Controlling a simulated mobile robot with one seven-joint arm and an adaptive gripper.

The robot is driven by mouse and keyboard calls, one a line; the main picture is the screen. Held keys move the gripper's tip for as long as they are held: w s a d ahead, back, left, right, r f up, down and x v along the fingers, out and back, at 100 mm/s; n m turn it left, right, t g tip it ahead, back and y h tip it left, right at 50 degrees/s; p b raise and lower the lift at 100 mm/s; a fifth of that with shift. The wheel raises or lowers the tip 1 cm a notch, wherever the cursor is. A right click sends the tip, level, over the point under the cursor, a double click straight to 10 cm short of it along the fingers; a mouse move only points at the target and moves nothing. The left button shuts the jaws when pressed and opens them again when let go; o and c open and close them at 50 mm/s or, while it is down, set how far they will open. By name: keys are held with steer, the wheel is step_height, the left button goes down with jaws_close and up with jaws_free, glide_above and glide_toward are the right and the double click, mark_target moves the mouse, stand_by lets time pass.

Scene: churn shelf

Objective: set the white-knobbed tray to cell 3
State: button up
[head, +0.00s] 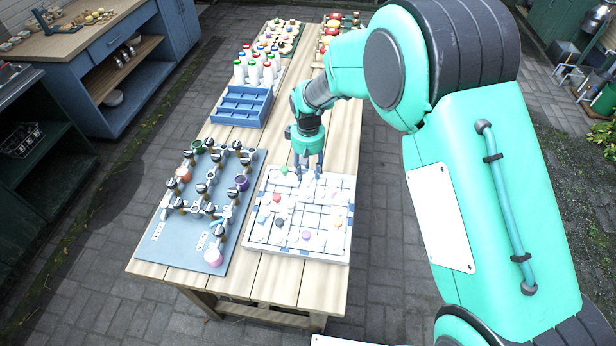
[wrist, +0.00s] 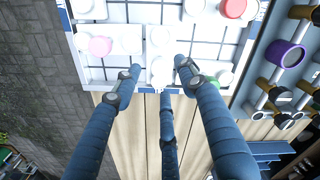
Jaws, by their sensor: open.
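A white grid board (head: 346,240) lies on the front part of the wooden table, with white trays bearing coloured knobs on it. My gripper (head: 308,170) is above the board's far edge. In the wrist view its three blue fingers (wrist: 155,75) are spread apart and empty. A white tray with a pale round knob (wrist: 161,68) shows between the fingertips near the board's edge; I cannot tell whether any finger touches it. The green-knobbed tray (head: 284,170) is left of my gripper in the head view. Cell numbers are too small to read.
A red knob (head: 277,198) and a black knob (head: 279,223) are on the board. A grey panel with valves (head: 160,243) lies to the left. A blue divided crate (head: 241,107) and several white bottles (head: 253,74) stand behind.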

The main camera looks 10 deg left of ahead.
mark_target(308, 179)
steer(key=shift+f, duration=1.6)
jaws_close()
